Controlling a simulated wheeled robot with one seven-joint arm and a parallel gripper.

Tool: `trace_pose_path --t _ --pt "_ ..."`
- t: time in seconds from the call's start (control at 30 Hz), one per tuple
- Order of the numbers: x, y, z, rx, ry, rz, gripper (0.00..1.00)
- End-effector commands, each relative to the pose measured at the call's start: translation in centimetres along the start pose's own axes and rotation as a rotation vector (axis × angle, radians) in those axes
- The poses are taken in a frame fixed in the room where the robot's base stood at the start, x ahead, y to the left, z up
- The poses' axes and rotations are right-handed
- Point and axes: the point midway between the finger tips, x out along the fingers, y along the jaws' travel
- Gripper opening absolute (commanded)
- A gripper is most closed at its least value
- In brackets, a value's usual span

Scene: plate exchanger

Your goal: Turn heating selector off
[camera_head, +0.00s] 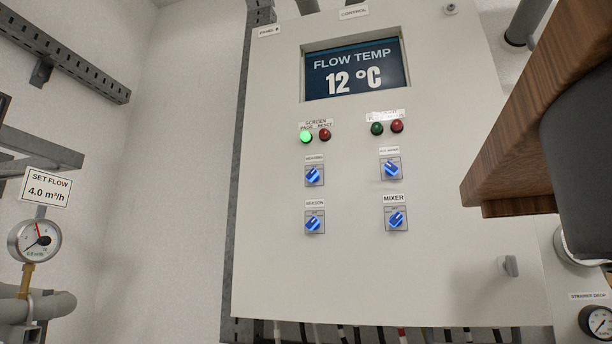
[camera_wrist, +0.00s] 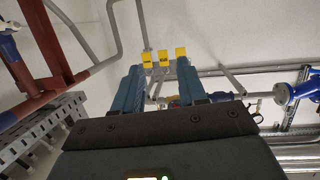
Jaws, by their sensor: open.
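The control panel (camera_head: 270,262) fills the middle of the head view. It carries several blue knobs on square plates. The upper left knob (camera_head: 314,176) has a small label that looks like heating, but it is too blurred to read surely. Its handle is tilted, and its position marks cannot be read. The season knob (camera_head: 315,222) is below it, the mixer knob (camera_head: 396,220) at lower right, and another knob (camera_head: 391,169) at upper right. My gripper (camera_wrist: 160,72) shows in the wrist view with two blue fingers apart and nothing between them. The panel knobs are not recognisable there.
The panel screen (camera_head: 355,74) reads flow temp 12 °C. Green and red lights, the lit green one (camera_head: 306,137) included, sit below it. A gauge (camera_head: 34,241) and pipe are at left. The wrist view shows a red frame (camera_wrist: 50,42) and a blue fitting (camera_wrist: 284,95).

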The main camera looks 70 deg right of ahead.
Motion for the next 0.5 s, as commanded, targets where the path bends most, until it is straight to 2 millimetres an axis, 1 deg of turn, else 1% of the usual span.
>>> trace_pose_path --t 0.03,0.07,0.17,0.2,0.27,0.3,0.37,0.4,0.47,0.5 --pt "1.5 0.1 -0.3 -0.002 0.013 0.013 0.41" --pt "2.4 0.2 -0.5 -0.004 0.016 0.02 0.41" --pt "5.8 0.7 -1.3 -0.01 0.033 0.054 0.41" --pt "7.1 1.1 -1.7 -0.013 0.038 0.071 0.41" --pt "9.2 1.6 -2.5 -0.016 0.048 0.098 0.41" --pt "10.5 2.1 -3.1 -0.019 0.055 0.117 0.41" --pt "12.4 2.8 -4.1 -0.021 0.065 0.147 0.41" --pt "13.7 3.4 -4.9 -0.023 0.072 0.17 0.41" --pt "15.5 4.4 -6.2 -0.025 0.084 0.205 0.41" --pt "16.7 5.1 -7.1 -0.025 0.093 0.23 0.41"
